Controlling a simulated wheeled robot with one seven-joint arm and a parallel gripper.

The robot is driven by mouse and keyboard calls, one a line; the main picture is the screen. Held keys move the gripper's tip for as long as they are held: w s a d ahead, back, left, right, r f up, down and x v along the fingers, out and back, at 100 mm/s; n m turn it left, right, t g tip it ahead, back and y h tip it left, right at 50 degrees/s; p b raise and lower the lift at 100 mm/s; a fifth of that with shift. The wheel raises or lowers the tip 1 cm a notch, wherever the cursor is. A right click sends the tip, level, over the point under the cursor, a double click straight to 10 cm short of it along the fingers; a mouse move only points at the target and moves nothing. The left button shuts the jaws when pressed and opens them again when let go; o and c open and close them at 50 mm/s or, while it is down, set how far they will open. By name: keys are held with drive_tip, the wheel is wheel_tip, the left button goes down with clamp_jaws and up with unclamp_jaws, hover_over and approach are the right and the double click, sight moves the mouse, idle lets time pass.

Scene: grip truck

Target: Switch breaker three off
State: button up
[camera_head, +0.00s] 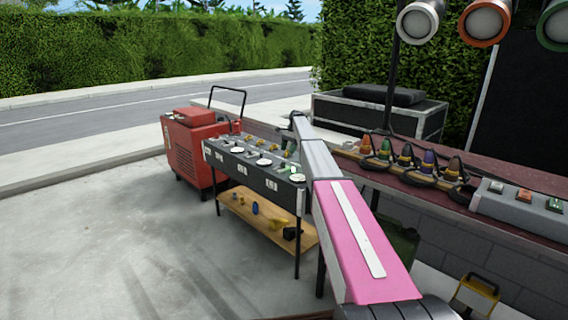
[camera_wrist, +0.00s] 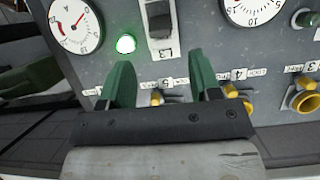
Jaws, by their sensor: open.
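A grey breaker panel (camera_head: 247,171) stands on a bench in the head view, with several dials, yellow parts and a green lamp on its top. In the wrist view the panel face (camera_wrist: 215,60) fills most of the picture. A black switch (camera_wrist: 159,18) sits in a pale frame above a tag that seems to read L3. My gripper (camera_wrist: 158,68) has two green fingers, apart and empty, over the panel just below this switch in the picture. The switch's on or off position is hard to tell. In the head view my arm hides part of the panel's right end.
A lit green lamp (camera_wrist: 126,44) and a dial (camera_wrist: 75,27) are left of the switch. Yellow sockets (camera_wrist: 303,98) line the lower right. In the head view a red machine (camera_head: 190,145) stands left of the bench, and a ledge with coloured plugs (camera_head: 407,155) is at right.

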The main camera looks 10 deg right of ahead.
sight(283, 165)
drive_tip(key=x, duration=0.7)
drive_tip(key=shift+s+a+f, duration=0.15)
drive_tip(key=shift+a+f, duration=0.05)
drive_tip(key=shift+f, duration=0.15)
drive_tip(key=c, duration=0.9)
